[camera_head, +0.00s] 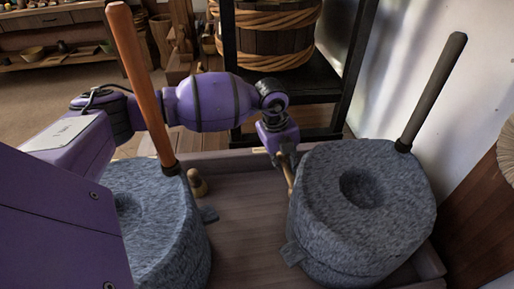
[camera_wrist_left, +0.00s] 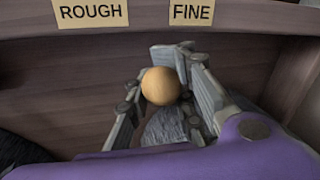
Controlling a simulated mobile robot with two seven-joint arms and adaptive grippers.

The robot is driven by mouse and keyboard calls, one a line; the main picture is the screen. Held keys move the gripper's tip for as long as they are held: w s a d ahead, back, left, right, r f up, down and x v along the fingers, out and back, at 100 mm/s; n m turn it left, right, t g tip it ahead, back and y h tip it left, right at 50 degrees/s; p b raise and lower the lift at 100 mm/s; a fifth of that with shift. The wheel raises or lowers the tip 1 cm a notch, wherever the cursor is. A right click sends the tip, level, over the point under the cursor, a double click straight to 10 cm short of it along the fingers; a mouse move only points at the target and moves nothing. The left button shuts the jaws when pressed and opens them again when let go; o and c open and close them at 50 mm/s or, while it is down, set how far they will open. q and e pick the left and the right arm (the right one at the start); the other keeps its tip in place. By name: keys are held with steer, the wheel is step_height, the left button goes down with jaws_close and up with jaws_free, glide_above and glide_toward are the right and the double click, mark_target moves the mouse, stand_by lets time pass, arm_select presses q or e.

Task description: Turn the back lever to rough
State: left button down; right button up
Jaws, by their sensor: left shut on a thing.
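Two grey stone querns stand in a wooden trough, one at left (camera_head: 160,225) and one at right (camera_head: 365,210). My left gripper (camera_head: 286,160) is at the back left of the right quern, shut on a light wooden lever (camera_head: 290,180). In the left wrist view, the lever's round knob (camera_wrist_left: 160,86) sits between the fingers of my left gripper (camera_wrist_left: 165,95). The knob is below the gap between the ROUGH label (camera_wrist_left: 90,13) and the FINE label (camera_wrist_left: 192,12), closer to FINE. The fingers partly hide the lever. My right gripper is out of view.
Another wooden knob (camera_head: 198,184) stands beside the left quern. An orange-brown upright handle (camera_head: 138,80) and a dark handle (camera_head: 432,92) rise from the querns. A black stand (camera_head: 310,85) with a tub (camera_head: 270,35) is behind the trough (camera_head: 245,220).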

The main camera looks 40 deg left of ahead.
arm_select(q)
steer(key=s+n+p, duration=0.1)
steer(key=p, duration=0.1)
steer(key=n+p, duration=0.2)
steer(key=shift+s+r+p, duration=0.35)
steer(key=shift+s+f+n+y+p, duration=0.1)
steer(key=shift+s+n+y+p, duration=0.25)
steer(key=shift+p, duration=0.4)
steer(key=shift+s+f+n+p, duration=0.1)
steer(key=shift+f+n+p, duration=0.05)
steer(key=shift+n+p, duration=0.35)
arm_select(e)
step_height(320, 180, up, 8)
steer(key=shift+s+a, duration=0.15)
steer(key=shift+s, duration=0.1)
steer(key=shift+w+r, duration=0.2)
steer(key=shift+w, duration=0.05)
arm_select(q)
steer(key=c, duration=1.5)
jaws_free()
steer(key=shift+c, duration=0.2)
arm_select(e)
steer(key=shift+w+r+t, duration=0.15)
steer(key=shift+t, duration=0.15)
